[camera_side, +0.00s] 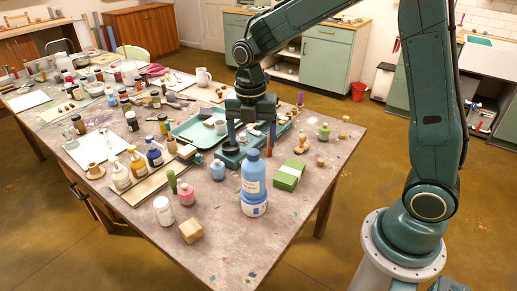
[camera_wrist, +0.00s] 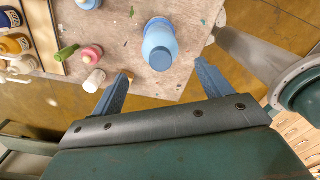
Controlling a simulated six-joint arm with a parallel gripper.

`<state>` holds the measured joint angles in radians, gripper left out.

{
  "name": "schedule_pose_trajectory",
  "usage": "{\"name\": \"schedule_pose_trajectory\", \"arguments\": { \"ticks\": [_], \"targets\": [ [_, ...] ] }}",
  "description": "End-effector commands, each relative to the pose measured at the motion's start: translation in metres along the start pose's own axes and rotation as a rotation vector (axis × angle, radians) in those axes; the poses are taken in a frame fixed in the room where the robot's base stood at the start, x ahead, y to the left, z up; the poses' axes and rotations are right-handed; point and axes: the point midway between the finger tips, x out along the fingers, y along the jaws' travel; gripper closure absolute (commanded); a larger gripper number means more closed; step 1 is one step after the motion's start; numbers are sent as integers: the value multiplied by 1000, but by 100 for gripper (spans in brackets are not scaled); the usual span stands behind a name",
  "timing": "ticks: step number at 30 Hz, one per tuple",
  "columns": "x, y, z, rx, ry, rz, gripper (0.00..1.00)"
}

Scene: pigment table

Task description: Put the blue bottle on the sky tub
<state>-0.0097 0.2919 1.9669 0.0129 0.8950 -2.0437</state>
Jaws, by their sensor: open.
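The blue bottle (camera_side: 254,175) stands upright, with a pale label and a blue cap. In the side view it rests on top of a white tub with a blue band (camera_side: 254,208), which looks like the sky tub. My gripper (camera_side: 250,134) is above and behind the bottle in the side view, apart from it. In the wrist view the bottle (camera_wrist: 160,45) shows from above, just beyond the space between the fingertips of my gripper (camera_wrist: 165,80). The jaws are open and empty. The tub is mostly hidden under the bottle in the wrist view.
A pale blue jar (camera_side: 217,171), a pink jar (camera_side: 186,195), a white jar (camera_side: 164,211) and a wooden block (camera_side: 191,231) stand left of the bottle. A green stack (camera_side: 289,175) lies to its right. The table's front right edge is close.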

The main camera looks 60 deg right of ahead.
Motion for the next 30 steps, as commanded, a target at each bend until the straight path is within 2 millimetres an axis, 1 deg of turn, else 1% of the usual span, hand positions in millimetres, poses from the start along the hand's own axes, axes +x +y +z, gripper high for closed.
{"name": "schedule_pose_trajectory", "arguments": {
  "ticks": [1,3,9,14,30],
  "targets": [
    [-8,0,0,0,-2,4,22],
    [-17,1,0,0,-2,3,22],
    [-33,0,0,0,0,1,22],
    [-36,0,0,0,0,0,22],
    [-36,-1,0,6,-1,1,22]
  ]
}}
